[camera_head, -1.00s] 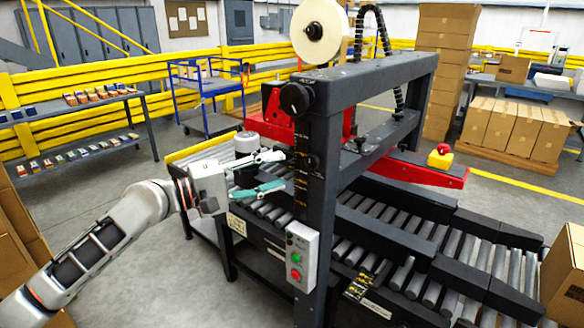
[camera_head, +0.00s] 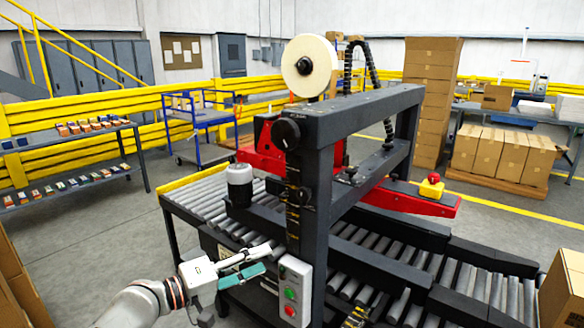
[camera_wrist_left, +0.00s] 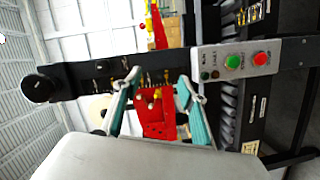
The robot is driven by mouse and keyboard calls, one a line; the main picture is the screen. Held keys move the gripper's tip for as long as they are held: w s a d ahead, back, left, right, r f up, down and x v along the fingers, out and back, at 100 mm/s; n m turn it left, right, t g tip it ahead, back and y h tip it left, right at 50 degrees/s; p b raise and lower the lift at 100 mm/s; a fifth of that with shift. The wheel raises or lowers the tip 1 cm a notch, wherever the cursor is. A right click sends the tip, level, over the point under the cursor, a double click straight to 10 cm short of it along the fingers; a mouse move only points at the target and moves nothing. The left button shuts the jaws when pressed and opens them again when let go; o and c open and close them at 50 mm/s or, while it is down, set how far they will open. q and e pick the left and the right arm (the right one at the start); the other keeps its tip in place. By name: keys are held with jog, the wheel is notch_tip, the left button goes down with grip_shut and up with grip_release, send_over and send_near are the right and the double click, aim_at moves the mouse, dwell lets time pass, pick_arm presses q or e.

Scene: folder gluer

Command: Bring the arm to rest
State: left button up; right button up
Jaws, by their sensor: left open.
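My left gripper (camera_head: 262,262) is in the lower middle of the head view, its arm coming in from the lower left. Its white and teal fingers are spread apart with nothing between them. It is in front of the machine's near post, just left of the control box (camera_head: 294,290) with green and red buttons. In the left wrist view the open fingers (camera_wrist_left: 158,88) point at the dark post, and the control box shows to the right (camera_wrist_left: 235,60). My right gripper is not in view.
The folder gluer's dark frame (camera_head: 350,110) and roller conveyor (camera_head: 195,195) stand close beside the arm. A white-topped cylinder (camera_head: 239,182) sits at the conveyor's edge. A cardboard box (camera_head: 565,280) is at the right edge. Grey floor (camera_head: 100,240) is clear at the left.

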pick_arm(q)
jog(key=s+a+f+m+t+y, duration=0.1)
jog(key=s+f+m+y, duration=0.3)
jog(key=f, duration=0.9)
jog(key=s+a+f+m+y, duration=0.2)
jog(key=s+a+f+y, duration=0.1)
jog(key=s+f, duration=0.7)
jog(key=s+a+f+m+g+y, duration=0.1)
jog(key=s+a+f+m+y, duration=0.1)
jog(key=s+a+f, duration=0.4)
jog(key=s+f+y, duration=0.1)
jog(key=s+f, duration=0.4)
jog(key=s, duration=0.3)
jog(key=shift+a+f+m+y, duration=0.2)
jog(key=shift+f+m+y, duration=0.1)
jog(key=shift+o, duration=0.6)
